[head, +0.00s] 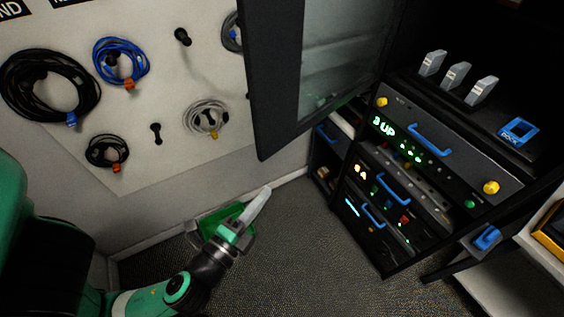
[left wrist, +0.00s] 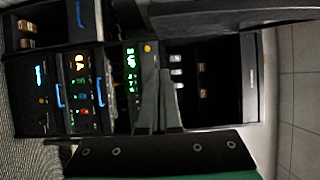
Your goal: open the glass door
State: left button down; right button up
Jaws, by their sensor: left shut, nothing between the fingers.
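The glass door (head: 340,62) has a dark frame and a greyish pane. In the head view it stands swung out to the left of the equipment rack (head: 392,262), so the rack's front is uncovered. My left gripper (head: 264,192) is below the door's lower edge in the picture, apart from it, shut and empty. Its fingers (left wrist: 160,78) also show in the left wrist view, in front of the rack, which appears sideways there. I cannot tell whether the dark bar at the top of that view is the door. My right gripper is not in view.
Rack units with blue handles (head: 430,138) and lit displays fill the rack. A pale wall board (head: 160,85) with several hanging cables, including a blue cable (head: 101,60), is at the left. Carpet floor (head: 300,250) lies open between board and rack.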

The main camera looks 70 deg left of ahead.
pick_arm(q)
jog(key=w+a+p, duration=0.2)
jog(key=w+a, duration=0.5)
jog(key=a, duration=0.2)
jog(key=shift+a, duration=0.2)
dwell(0.3)
